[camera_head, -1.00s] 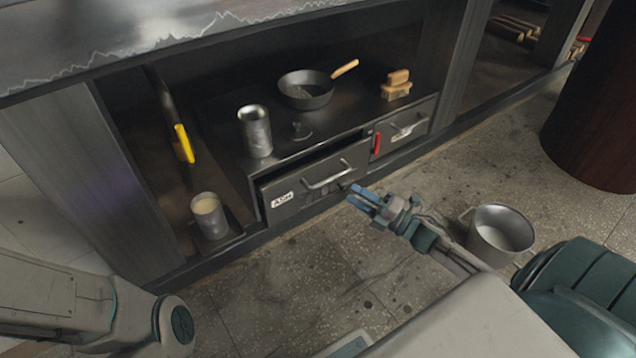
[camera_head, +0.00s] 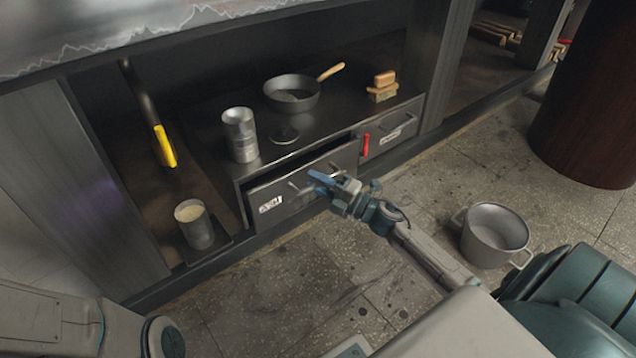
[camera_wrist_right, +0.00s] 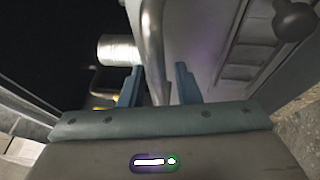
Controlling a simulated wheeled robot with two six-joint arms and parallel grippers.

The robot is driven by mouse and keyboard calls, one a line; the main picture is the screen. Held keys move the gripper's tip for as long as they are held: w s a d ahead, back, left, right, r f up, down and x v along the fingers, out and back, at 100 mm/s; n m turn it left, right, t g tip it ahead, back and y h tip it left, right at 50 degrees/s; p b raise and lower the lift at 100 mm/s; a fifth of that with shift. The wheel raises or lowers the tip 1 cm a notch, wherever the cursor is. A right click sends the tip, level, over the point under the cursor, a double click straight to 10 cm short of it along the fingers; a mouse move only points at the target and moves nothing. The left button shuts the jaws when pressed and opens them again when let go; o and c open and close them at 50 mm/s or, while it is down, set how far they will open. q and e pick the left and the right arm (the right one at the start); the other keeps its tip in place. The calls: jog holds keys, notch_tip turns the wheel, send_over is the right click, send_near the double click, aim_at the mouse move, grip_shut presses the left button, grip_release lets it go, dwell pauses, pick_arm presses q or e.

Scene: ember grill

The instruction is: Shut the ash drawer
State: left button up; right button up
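The ash drawer (camera_head: 343,160), a dark grey front with a white ASH label (camera_head: 270,204), stands slightly out from the cabinet. A dark gap shows above its front edge. My right gripper (camera_head: 318,182) is at the drawer's bar handle (camera_head: 295,187) and hides much of it. In the right wrist view the handle (camera_wrist_right: 152,40) runs between the two blue fingers of my right gripper (camera_wrist_right: 161,85). The fingers are apart, with space beside the bar, so the gripper looks open around it. My left gripper is out of view; only part of my left arm shows.
On the cabinet top are a metal canister (camera_head: 240,135), a pan (camera_head: 292,93) and a wood-backed brush (camera_head: 383,86). A filled can (camera_head: 194,224) stands left. A pot (camera_head: 494,236) stands on the floor.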

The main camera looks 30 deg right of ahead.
grip_shut()
jog(key=w+p, duration=0.1)
jog(key=w, duration=0.3)
jog(key=shift+w, duration=0.2)
jog(key=shift+r, duration=0.1)
jog(key=shift+o, duration=1.1)
grip_release()
jog(key=shift+w+a, duration=0.1)
